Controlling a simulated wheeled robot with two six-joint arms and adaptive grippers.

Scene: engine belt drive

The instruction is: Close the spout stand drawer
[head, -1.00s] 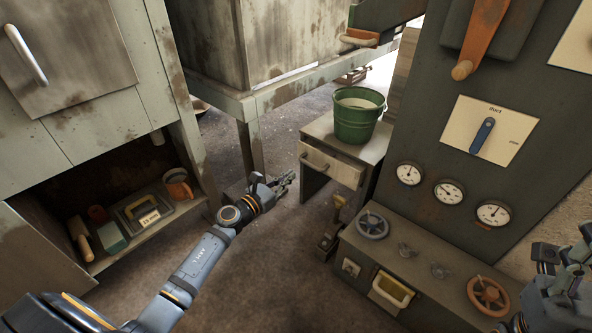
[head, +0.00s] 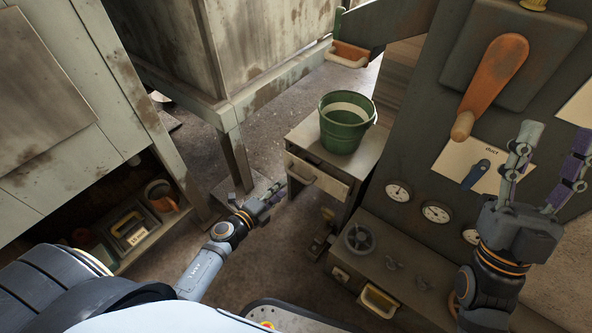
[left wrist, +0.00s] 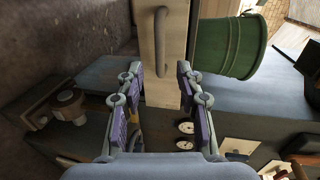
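The spout stand (head: 347,152) is a small grey cabinet with a green bucket (head: 345,122) on top. Its pale drawer (head: 318,180) has a bar handle and stands slightly out, with a dark gap along its upper edge. My left gripper (head: 279,190) is just in front of the drawer's left end. In the left wrist view the gripper (left wrist: 160,70) is open and empty, with the drawer front (left wrist: 152,90) and its handle (left wrist: 160,40) beyond and between the fingertips. Contact cannot be told. My right gripper (head: 555,140) is raised at the right, open and empty.
A dark panel with gauges (head: 436,212) and an orange lever (head: 490,85) rises at the right. A low bench with a handwheel (head: 360,240) stands below it. An open shelf with an orange mug (head: 162,196) is at the left. The floor before the stand is partly clear.

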